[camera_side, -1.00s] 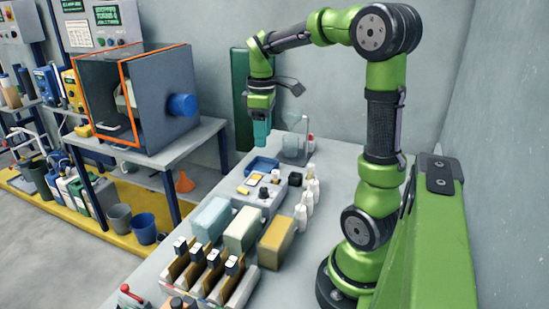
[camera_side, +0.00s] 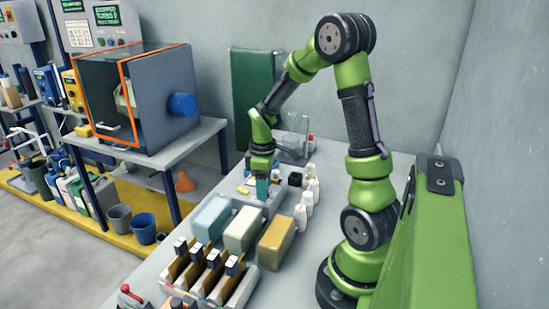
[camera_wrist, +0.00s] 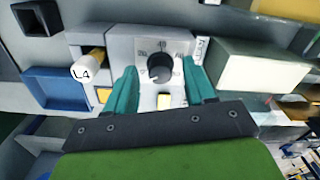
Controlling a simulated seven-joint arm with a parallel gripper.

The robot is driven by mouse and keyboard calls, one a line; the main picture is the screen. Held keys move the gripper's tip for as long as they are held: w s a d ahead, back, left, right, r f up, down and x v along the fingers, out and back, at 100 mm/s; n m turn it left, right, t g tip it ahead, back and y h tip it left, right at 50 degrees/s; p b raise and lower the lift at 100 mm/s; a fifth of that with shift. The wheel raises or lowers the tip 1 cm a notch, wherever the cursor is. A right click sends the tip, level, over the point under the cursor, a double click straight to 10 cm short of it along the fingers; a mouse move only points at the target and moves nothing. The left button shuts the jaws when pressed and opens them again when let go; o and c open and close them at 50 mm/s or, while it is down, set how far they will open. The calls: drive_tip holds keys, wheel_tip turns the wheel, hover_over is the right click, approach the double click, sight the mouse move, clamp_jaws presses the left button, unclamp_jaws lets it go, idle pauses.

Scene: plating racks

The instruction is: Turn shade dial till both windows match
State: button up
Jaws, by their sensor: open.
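The shade dial (camera_wrist: 160,68) is a dark round knob on a light grey comparator box (camera_wrist: 118,45), with a printed scale around it. In the side view my gripper (camera_side: 262,190) is low over the box (camera_side: 268,210) and hides the dial.
Several white bottles (camera_side: 308,195) stand right of the box. Teal, cream and tan blocks (camera_side: 243,230) and a rack (camera_side: 208,268) stand in front.

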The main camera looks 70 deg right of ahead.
drive_tip(key=shift+f, duration=0.3)
clamp_jaws()
drive_tip(key=shift+m, duration=0.3)
drive_tip(key=m, duration=1.1)
idle(0.3)
idle(0.4)
